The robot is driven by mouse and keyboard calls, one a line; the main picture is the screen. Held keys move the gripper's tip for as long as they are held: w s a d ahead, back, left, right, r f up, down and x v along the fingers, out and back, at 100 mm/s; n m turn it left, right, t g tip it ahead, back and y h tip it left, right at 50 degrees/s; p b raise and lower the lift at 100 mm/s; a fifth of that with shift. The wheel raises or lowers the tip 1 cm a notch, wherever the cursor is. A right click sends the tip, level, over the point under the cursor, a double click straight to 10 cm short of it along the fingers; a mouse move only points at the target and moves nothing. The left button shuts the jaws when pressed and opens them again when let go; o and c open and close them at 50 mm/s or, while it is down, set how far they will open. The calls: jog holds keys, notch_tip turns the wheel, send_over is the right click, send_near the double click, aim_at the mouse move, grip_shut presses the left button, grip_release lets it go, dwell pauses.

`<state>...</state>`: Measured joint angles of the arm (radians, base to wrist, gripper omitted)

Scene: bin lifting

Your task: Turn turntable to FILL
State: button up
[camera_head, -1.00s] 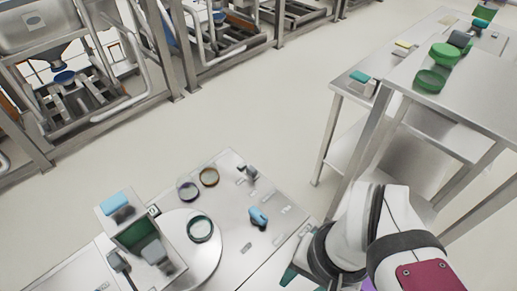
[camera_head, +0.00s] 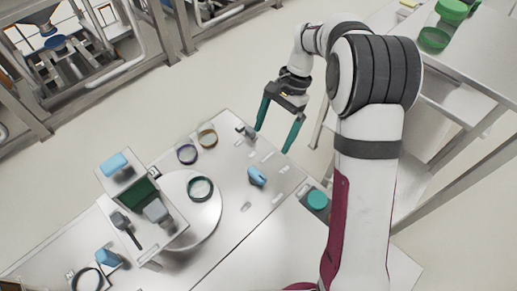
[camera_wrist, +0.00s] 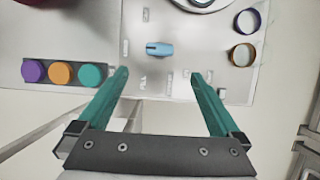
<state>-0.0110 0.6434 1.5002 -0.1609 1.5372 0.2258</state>
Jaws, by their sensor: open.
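The turntable is a round pale disc (camera_head: 203,229) set in the metal work table, with a dark-rimmed ring (camera_head: 200,189) on it. A blue knob (camera_head: 256,176) sits on the panel right of the disc. In the wrist view the knob (camera_wrist: 159,49) lies lengthwise across the picture, with small labels around it; one below left (camera_wrist: 143,82) seems to read FILL. My gripper (camera_head: 273,140) has long green fingers, is open and empty, and hangs above the panel, apart from the knob. In the wrist view the knob shows just beyond and between the fingertips (camera_wrist: 160,74).
Two loose rings (camera_head: 187,154) (camera_head: 207,138) lie beyond the disc. A box (camera_head: 138,212) with a green inside stands over its left part. A strip with purple, orange and teal round caps (camera_wrist: 61,73) lies beside the panel. A side table with green containers (camera_head: 434,39) stands right.

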aim_at(257, 171)
jog(key=x, duration=1.3)
jog(key=shift+s+f, duration=0.1)
jog(key=shift+f, duration=0.1)
jog(key=c, duration=1.3)
jog(key=shift+n, duration=0.4)
jog(key=n+h, duration=0.1)
jog(key=n, duration=0.2)
jog(key=n+g+h, duration=0.1)
jog(key=n, duration=0.1)
jog(key=shift+a+n, duration=0.15)
jog(key=shift+n, duration=0.25)
jog(key=n+h, duration=0.1)
jog(key=n, duration=0.3)
jog(key=n+h, duration=0.1)
jog(key=n, duration=0.1)
jog(key=shift+w+a+h, duration=0.15)
jog(key=shift+w+h, duration=0.1)
jog(key=shift+h, duration=0.05)
jog(key=shift+n, duration=0.3)
jog(key=o, duration=1.3)
